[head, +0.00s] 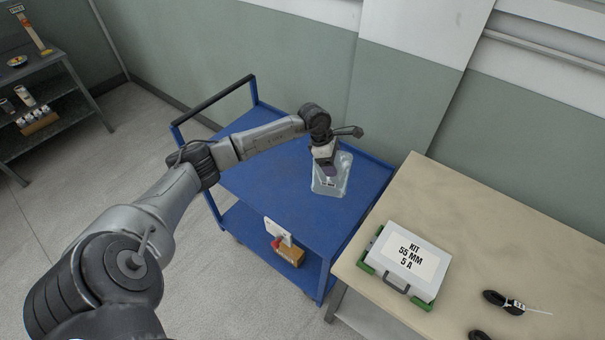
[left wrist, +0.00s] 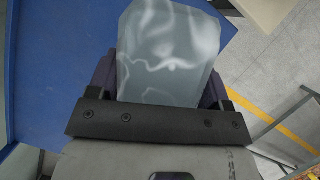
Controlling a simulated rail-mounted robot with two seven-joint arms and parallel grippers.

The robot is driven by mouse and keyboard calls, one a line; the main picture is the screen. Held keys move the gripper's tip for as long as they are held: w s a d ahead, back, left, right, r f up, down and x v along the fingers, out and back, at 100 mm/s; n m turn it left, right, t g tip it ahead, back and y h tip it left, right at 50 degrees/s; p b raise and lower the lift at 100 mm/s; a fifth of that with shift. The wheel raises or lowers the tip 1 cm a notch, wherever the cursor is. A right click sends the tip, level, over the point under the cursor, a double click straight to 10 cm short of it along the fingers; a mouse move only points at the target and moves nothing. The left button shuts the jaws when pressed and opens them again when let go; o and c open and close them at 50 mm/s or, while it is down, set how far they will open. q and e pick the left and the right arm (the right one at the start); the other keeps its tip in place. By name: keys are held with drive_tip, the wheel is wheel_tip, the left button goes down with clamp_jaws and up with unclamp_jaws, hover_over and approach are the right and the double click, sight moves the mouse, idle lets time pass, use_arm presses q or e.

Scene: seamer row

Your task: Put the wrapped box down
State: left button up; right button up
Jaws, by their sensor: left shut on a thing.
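The wrapped box (head: 331,180) is a pale box in clear, shiny wrap, at the right part of the blue cart's top (head: 283,178). My left gripper (head: 329,164) is above it, pointing down, shut on the box. In the left wrist view the wrapped box (left wrist: 168,52) fills the space between the two dark fingers (left wrist: 165,88). The blue cart top also shows in that view (left wrist: 60,70). I cannot tell whether the box touches the cart top or hangs just above it. My right gripper is in neither view.
A table (head: 450,225) stands right of the cart, with a white kit case (head: 408,262) and dark cable-like items (head: 504,302) on it. The cart has a raised handle (head: 213,101) and a small carton (head: 289,254) below. The cart top's left part is bare.

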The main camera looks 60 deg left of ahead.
use_arm(q)
drive_tip(key=s+a+f+p, duration=0.1)
drive_tip(key=s+a+f, duration=0.3)
drive_tip(key=s+f, duration=0.2)
drive_tip(key=shift+a+f, duration=0.25)
drive_tip(key=shift+f, duration=1)
drive_tip(key=shift+f, duration=0.2)
drive_tip(key=o, duration=1.6)
drive_tip(key=shift+r, duration=0.1)
